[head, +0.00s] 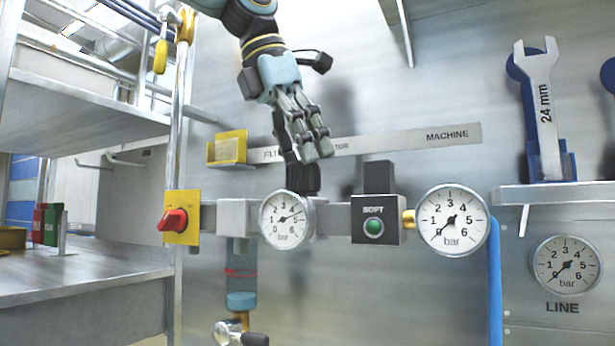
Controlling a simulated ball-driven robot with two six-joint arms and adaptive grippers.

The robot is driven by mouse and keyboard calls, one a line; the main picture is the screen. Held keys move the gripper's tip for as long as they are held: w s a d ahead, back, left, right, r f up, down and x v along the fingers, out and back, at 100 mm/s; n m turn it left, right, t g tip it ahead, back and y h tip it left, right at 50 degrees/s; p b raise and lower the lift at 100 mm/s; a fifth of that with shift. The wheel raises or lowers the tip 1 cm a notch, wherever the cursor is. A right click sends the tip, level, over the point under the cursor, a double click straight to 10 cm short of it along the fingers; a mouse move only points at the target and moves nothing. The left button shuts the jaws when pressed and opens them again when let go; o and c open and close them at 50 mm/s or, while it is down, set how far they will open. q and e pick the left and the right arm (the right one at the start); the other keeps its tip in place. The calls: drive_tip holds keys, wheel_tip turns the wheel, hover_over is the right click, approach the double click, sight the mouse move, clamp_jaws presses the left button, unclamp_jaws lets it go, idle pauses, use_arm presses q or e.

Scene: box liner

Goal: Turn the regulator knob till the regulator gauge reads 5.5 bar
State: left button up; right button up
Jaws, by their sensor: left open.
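The regulator gauge (286,220) is a small white dial marked 0 to 6 bar. Its needle points up and right, at roughly 4.5, between 4 and 5. The black regulator knob (302,180) stands upright just above and behind this gauge. My left gripper (308,152) comes down from the top, open, with its fingertips just above the knob. The fingers hide part of the label strip behind, and I cannot tell whether any finger touches the knob. My right gripper is not in view.
A red rotary handle (173,220) on a yellow plate is left of the gauge. The soft-start block (376,230) and a larger gauge (452,220), reading near 0, are right. The line gauge (567,265) reads near 0. A wrench (541,110) stands at right.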

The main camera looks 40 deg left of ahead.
use_arm(q)
drive_tip(key=shift+x, duration=1.25)
drive_tip(key=shift+c, duration=0.9)
drive_tip(key=c, duration=1)
